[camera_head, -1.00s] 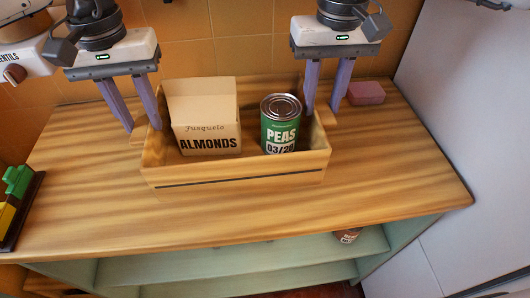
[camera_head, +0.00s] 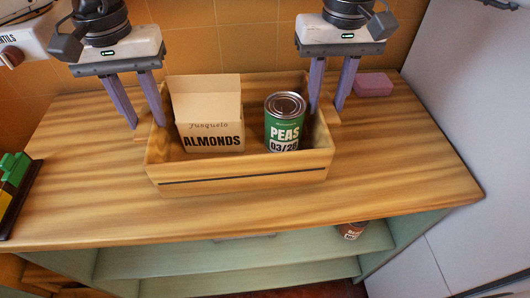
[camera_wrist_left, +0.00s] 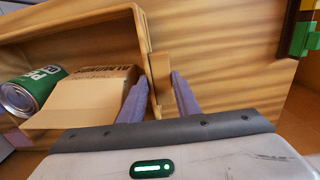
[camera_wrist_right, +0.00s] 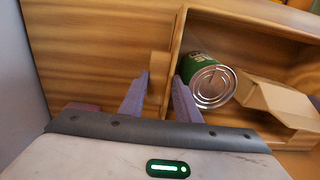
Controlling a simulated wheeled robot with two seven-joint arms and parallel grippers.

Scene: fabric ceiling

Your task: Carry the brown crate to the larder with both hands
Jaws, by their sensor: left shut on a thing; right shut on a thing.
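The brown wooden crate (camera_head: 243,173) stands on or just above the wooden worktop; I cannot tell which. It holds an open almonds box (camera_head: 212,138) on the left and a green peas can (camera_head: 284,122) on the right. My left gripper (camera_head: 147,127) is shut on the handle at the crate's left end, and that handle (camera_wrist_left: 160,84) shows between the fingers in the left wrist view. My right gripper (camera_head: 325,112) is shut on the right-end handle, which also shows in the right wrist view (camera_wrist_right: 157,72). The larder cannot be made out.
The worktop (camera_head: 400,165) is clear in front and to the right. A pink block (camera_head: 373,85) lies at the back right. Green and yellow blocks (camera_head: 12,180) stand at the left edge. A green shelf (camera_head: 230,262) below holds a can (camera_head: 351,230). A pale panel (camera_head: 470,90) rises at the right.

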